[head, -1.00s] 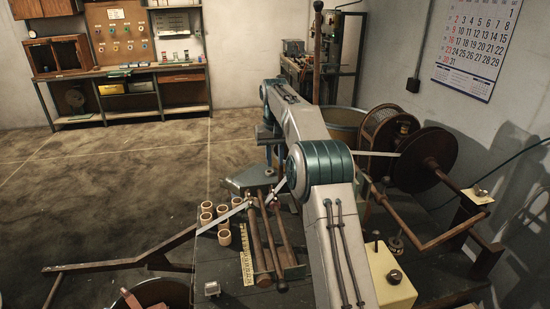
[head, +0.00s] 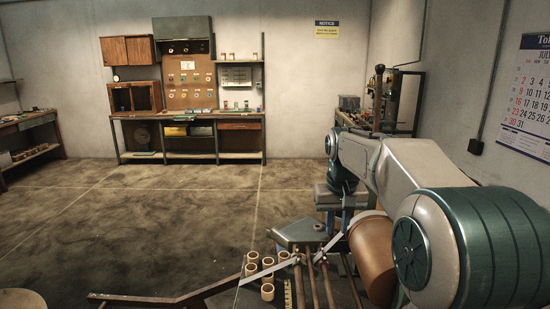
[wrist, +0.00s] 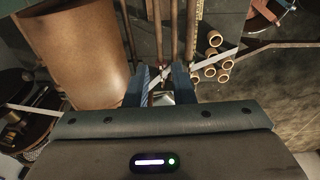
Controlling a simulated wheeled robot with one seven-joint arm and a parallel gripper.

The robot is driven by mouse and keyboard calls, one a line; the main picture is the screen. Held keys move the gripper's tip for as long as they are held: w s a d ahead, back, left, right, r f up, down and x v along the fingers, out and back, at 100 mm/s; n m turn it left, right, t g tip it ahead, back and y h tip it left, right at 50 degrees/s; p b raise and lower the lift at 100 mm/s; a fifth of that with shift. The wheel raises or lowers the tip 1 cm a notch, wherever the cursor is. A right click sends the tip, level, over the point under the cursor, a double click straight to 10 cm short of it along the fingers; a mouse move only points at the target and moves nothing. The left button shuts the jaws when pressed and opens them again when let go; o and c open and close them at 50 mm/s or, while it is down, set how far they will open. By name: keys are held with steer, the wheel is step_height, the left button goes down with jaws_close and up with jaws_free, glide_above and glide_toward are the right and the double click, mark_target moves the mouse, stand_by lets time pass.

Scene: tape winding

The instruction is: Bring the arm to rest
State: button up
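My arm reaches in from the right of the head view, its large green-ringed joint close to the camera. My gripper (head: 346,222) points down over the winding bench, above the brown rods. In the wrist view my gripper (wrist: 161,75) shows two blue fingers standing apart. A pale tape strip (wrist: 215,58) crosses the rods (wrist: 175,30) beneath. A large brown cylinder (head: 372,255) stands beside the gripper, partly hidden by my arm.
Several tan rings (head: 267,291) stand on the bench left of the rods. A long dark bar (head: 165,299) sticks out to the left. A workbench (head: 190,118) with a pegboard stands at the back wall. The floor between is clear.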

steer(key=s+f+t, duration=0.1)
steer(key=s+f, duration=0.3)
steer(key=s, duration=0.9)
steer(key=s+f+t, duration=0.1)
steer(key=s+f, duration=0.3)
steer(key=s, duration=0.9)
steer(key=shift+s, duration=0.3)
steer(key=shift+d, duration=0.1)
